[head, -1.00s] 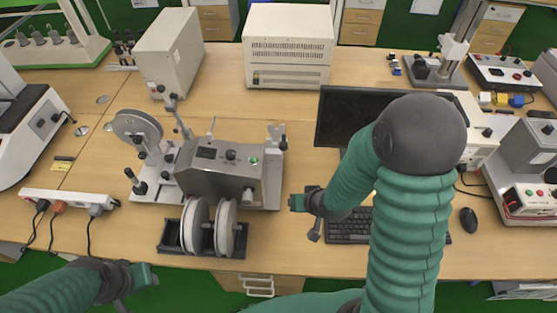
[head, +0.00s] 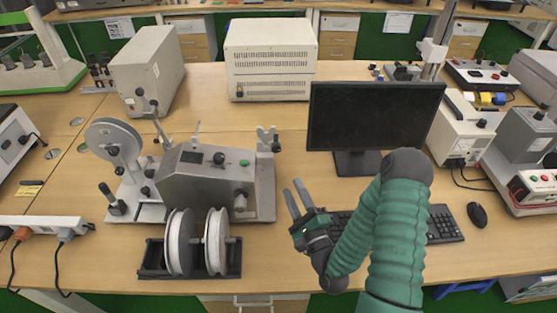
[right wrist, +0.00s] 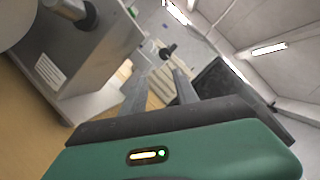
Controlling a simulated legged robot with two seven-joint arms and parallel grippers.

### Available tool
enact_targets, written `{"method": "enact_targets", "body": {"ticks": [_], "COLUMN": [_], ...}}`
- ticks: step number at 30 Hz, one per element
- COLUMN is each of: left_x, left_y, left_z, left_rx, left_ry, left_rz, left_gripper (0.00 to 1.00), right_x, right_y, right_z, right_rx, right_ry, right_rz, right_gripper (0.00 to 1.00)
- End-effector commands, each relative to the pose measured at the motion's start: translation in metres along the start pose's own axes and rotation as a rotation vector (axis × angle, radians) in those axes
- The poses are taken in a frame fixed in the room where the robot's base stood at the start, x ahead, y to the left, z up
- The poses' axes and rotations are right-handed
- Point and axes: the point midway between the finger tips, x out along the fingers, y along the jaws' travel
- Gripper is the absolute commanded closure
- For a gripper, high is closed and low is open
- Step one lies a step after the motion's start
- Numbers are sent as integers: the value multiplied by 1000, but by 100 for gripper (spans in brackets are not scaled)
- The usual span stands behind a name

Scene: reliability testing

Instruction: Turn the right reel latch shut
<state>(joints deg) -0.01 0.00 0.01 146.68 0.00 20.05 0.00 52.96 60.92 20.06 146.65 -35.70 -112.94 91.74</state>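The grey reel machine (head: 207,180) stands left of centre on the bench. At its right end is an upright light-grey bracket (head: 266,139) with a small dark knob, which looks like the right reel latch (head: 276,147). Whether it is turned shut is too small to tell. My right gripper (head: 293,190) is right of the machine and nearer me, open and empty, with fingers pointing up, apart from the bracket. In the right wrist view its fingers (right wrist: 158,80) are spread, and a dark knob (right wrist: 168,51) shows beyond them. My left gripper is out of view.
Two white reels (head: 179,243) sit in a dark stand in front of the machine. A monitor (head: 372,118), keyboard (head: 445,224) and mouse (head: 477,214) are at the right. A cream box (head: 270,60) stands behind. Bare bench lies between the machine and my right gripper.

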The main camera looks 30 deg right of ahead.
Motion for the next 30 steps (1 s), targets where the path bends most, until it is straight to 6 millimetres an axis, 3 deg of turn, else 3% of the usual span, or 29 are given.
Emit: {"method": "enact_targets", "body": {"ticks": [4,10,16,20,22,27,30], "left_x": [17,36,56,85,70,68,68], "left_y": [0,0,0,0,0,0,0], "left_z": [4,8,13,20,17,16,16], "left_rx": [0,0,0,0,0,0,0], "left_ry": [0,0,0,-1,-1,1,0], "left_rz": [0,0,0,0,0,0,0], "left_gripper": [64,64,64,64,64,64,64], "right_x": [15,27,44,72,92,118,125], "right_y": [-7,4,-8,-7,-14,-14,-14], "right_z": [8,1,6,3,7,6,6], "right_rx": [-5,-19,-1,1,2,1,1], "right_ry": [-22,-16,-18,-15,-11,-10,-9], "right_rz": [-37,2,-41,-43,-36,-34,-33], "right_gripper": [64,64,64,64,64,64,64]}}
